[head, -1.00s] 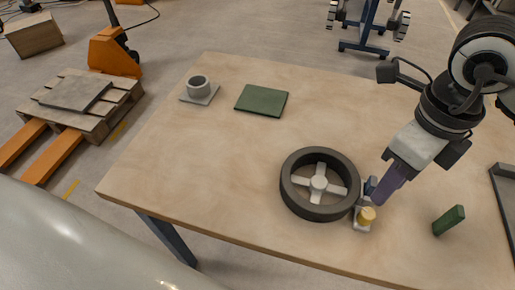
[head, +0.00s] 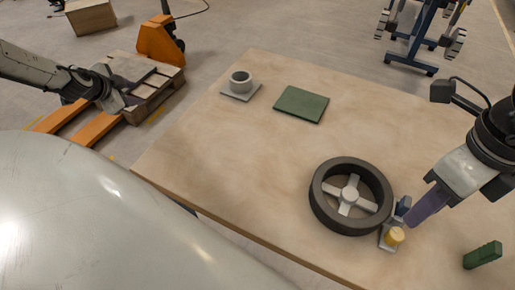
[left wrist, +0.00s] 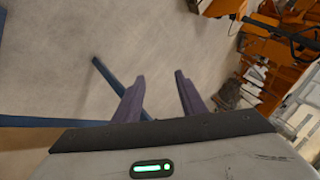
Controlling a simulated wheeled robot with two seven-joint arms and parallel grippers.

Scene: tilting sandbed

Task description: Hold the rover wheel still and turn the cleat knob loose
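The rover wheel (head: 324,212), a dark tyre with a pale spoked hub (head: 348,195), lies flat on the table. My left arm is at the far left, off the table. In the left wrist view my left gripper (left wrist: 158,83) is open and empty above the floor.
A grey ring on a plate (head: 240,83) and a green mat (head: 301,104) lie at the back of the table (head: 225,160). A green block (head: 482,255) is at the right. The table's left and middle are clear. A pallet (head: 150,102) stands on the floor.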

